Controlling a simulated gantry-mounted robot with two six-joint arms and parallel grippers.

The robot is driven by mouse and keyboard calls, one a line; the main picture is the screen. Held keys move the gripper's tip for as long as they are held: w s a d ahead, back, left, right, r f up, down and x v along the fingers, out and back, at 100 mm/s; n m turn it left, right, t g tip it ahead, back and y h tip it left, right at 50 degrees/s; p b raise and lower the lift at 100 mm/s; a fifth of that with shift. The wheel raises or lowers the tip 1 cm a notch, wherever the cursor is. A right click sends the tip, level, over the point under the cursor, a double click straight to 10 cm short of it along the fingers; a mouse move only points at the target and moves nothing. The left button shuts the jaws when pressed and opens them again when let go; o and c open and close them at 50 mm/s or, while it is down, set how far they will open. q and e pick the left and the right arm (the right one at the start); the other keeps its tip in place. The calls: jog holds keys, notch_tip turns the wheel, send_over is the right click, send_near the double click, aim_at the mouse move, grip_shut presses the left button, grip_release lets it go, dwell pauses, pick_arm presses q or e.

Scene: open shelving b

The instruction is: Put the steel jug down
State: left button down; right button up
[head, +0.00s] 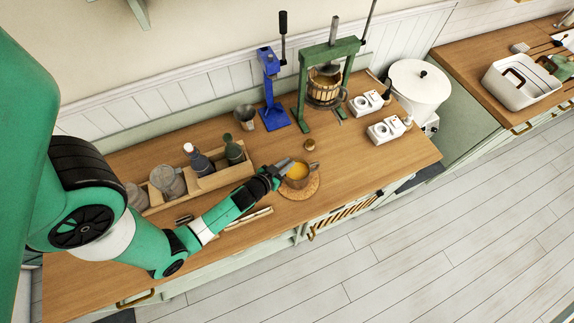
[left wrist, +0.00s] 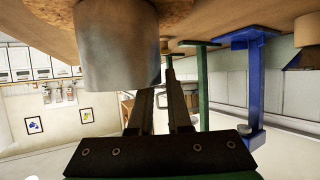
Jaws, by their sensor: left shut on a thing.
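The steel jug (head: 297,183) holds a yellow-orange liquid and stands upright at the round cork mat (head: 313,187) near the counter's front edge. My left gripper (head: 284,165) is shut on the jug at its back-left side. In the upside-down left wrist view the jug (left wrist: 117,50) is a smooth grey cylinder with its base at the cork mat (left wrist: 165,13); whether it bears fully on it I cannot tell. The left fingers (left wrist: 163,95) are beside it, and their grip point is partly hidden. My right gripper is not in view.
A wooden crate (head: 225,178) with bottles stands left of the jug. A metal cup (head: 246,124), blue press (head: 270,90) and green press (head: 304,100) stand behind. A small brown object (head: 309,144) is just behind the jug.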

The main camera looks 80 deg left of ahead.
pick_arm(q)
jog(key=shift+w, duration=0.1)
jog(key=c, duration=0.9)
grip_release()
jog(key=shift+o, duration=0.2)
jog(key=shift+r, duration=0.25)
jog(key=b+v, duration=0.2)
jog(key=v, duration=1)
jog(key=shift+f, duration=0.15)
jog(key=shift+a, duration=0.1)
